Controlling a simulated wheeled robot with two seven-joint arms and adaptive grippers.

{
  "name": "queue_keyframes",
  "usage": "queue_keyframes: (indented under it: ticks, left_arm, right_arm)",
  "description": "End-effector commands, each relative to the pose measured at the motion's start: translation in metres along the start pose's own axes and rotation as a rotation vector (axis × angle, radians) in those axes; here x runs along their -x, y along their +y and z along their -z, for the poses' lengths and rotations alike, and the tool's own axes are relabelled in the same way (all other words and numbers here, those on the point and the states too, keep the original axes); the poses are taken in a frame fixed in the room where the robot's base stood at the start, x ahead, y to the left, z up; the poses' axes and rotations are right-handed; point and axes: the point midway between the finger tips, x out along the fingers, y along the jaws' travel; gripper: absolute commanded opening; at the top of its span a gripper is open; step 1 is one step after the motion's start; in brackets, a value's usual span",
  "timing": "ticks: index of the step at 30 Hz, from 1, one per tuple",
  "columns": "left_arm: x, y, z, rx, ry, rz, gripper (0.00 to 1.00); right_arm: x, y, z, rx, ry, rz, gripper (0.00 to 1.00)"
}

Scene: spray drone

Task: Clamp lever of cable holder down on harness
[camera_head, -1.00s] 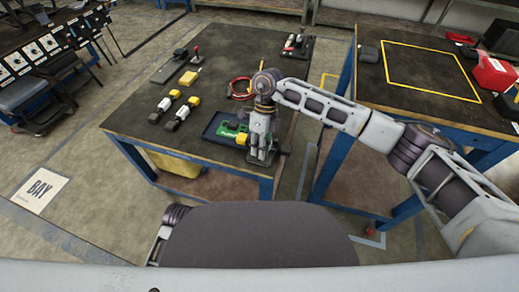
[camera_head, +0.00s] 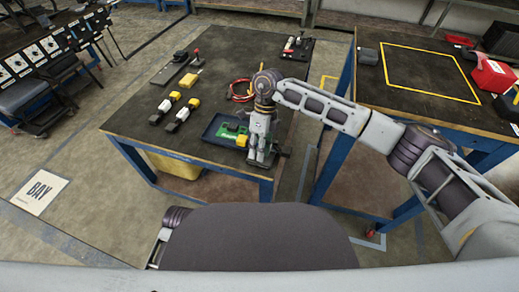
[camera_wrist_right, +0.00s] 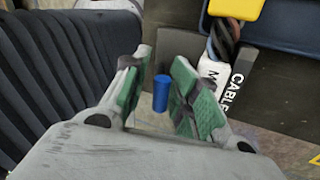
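My right gripper (camera_head: 262,160) is low over the near right corner of the middle table, next to a blue tray (camera_head: 213,134). In the right wrist view its green-padded fingers (camera_wrist_right: 163,95) stand apart on both sides of a blue cylindrical handle (camera_wrist_right: 161,93), which looks like the holder's lever. A narrow gap seems to show beside the handle; firm contact cannot be seen. The white block lettered "CABLE" (camera_wrist_right: 222,78) is just right of the fingers. Dark and reddish strands (camera_wrist_right: 226,34), perhaps the harness, run to it. The lever's base is hidden. My left gripper is out of view.
A yellow part (camera_head: 242,141) is at the tray's right end, beside my gripper. A red cable loop (camera_head: 239,92) lies behind. Yellow-and-white parts (camera_head: 165,107) lie to the left. A second table (camera_head: 400,100) with a yellow outline stands to the right.

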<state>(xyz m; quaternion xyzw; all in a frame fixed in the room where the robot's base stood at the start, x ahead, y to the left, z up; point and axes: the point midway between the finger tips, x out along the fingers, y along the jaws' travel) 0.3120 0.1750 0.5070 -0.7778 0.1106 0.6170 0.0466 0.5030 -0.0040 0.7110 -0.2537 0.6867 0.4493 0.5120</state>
Motion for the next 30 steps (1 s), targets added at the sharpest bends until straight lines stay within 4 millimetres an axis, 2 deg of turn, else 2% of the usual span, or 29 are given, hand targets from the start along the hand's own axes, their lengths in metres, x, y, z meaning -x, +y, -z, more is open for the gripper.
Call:
queue_keyframes:
  ticks: [21, 30]
  left_arm:
    - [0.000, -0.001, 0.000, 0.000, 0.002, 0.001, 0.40]
    - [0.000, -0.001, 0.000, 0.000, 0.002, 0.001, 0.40]
  right_arm:
    - [0.071, 0.001, -0.001, 0.001, -0.006, 0.004, 0.31]
    - [0.080, 0.001, -0.001, 0.001, -0.005, 0.003, 0.31]
